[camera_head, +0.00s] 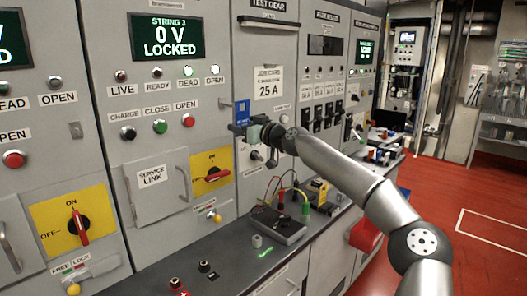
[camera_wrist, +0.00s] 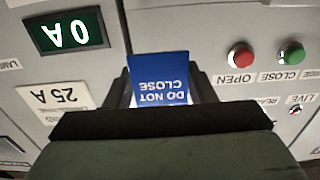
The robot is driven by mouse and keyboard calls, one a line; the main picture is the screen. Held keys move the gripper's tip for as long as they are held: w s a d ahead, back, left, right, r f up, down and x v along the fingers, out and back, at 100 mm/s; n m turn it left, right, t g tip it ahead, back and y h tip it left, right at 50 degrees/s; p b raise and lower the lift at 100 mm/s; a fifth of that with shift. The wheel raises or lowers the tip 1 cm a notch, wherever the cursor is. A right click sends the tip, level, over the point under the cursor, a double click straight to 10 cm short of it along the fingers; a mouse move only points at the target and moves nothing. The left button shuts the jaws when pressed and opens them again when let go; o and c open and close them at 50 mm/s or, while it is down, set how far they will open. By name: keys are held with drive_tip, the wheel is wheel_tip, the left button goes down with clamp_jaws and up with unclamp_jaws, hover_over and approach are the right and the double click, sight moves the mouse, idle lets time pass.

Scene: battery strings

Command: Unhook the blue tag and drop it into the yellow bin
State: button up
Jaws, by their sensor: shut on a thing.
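In the wrist view the tag (camera_wrist: 158,78) appears upside down with the words DO NOT CLOSE, between the two dark fingers. My gripper (camera_head: 240,128) is shut on the tag's lower part. The fingers (camera_wrist: 160,100) hide its lower edge. I cannot tell whether the tag still touches a hook. I cannot make out a yellow bin in either view.
A grey bench (camera_head: 230,262) runs below the panels, with a dark test box (camera_head: 277,224) with leads and a small yellow device (camera_head: 319,190) on it. A red container (camera_head: 365,236) hangs at the bench's front. Open red floor (camera_head: 450,190) lies to the right.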

drive_tip(key=shift+b+v, duration=1.05)
drive_tip(key=shift+b, duration=0.05)
